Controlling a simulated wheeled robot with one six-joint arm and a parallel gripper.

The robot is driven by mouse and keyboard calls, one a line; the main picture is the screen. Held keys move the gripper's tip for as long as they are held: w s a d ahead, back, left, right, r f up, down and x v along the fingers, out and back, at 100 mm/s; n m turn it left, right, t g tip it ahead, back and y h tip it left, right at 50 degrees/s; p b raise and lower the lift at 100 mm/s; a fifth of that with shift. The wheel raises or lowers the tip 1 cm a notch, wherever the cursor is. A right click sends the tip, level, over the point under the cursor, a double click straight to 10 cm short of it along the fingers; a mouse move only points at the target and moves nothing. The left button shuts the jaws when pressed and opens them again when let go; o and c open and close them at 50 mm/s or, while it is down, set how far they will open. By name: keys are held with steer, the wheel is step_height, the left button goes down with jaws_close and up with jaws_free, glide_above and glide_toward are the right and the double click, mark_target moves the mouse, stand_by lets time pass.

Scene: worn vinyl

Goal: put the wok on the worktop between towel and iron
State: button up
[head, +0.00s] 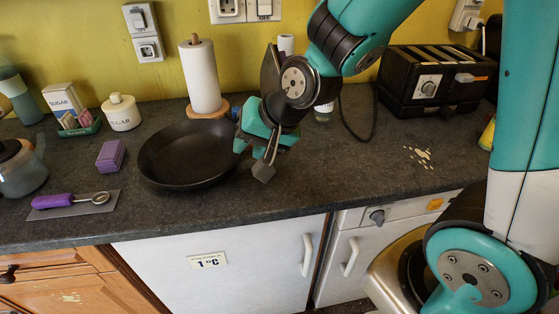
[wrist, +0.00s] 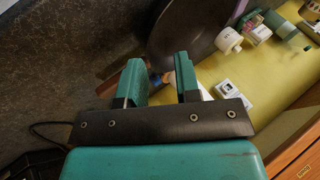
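The wok (head: 187,153) is a wide black pan, upright on the dark worktop in front of the towel, a white paper roll (head: 201,75) on a wooden stand. Its dark bowl also shows at the top of the wrist view (wrist: 185,30). A dark pointed shape (head: 269,70), apparently the iron, stands behind my gripper, mostly hidden. My gripper (head: 262,140) is just right of the wok's rim. In the wrist view its teal fingers (wrist: 161,85) are apart, with nothing visibly clamped. I cannot tell whether they touch the wok; its handle is not clearly seen.
A black toaster (head: 435,80) stands at the back right. A purple sponge (head: 111,155), a purple-handled tool (head: 55,201), a sugar pot (head: 121,112) and a glass kettle (head: 20,168) are left. Pale crumbs (head: 419,157) mark the otherwise clear right worktop.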

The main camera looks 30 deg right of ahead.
steer(key=s+a+r+n+g, duration=0.1)
steer(key=s+r+n+g, duration=0.2)
steer(key=s, duration=0.5)
steer(key=s+a+r+n+g, duration=0.1)
steer(key=s+r+n+g, duration=0.1)
steer(key=s+r+n, duration=0.3)
steer(key=s+n, duration=0.3)
steer(key=s, duration=0.1)
steer(key=shift+s+n+g, duration=0.3)
steer(key=shift+g, duration=0.1)
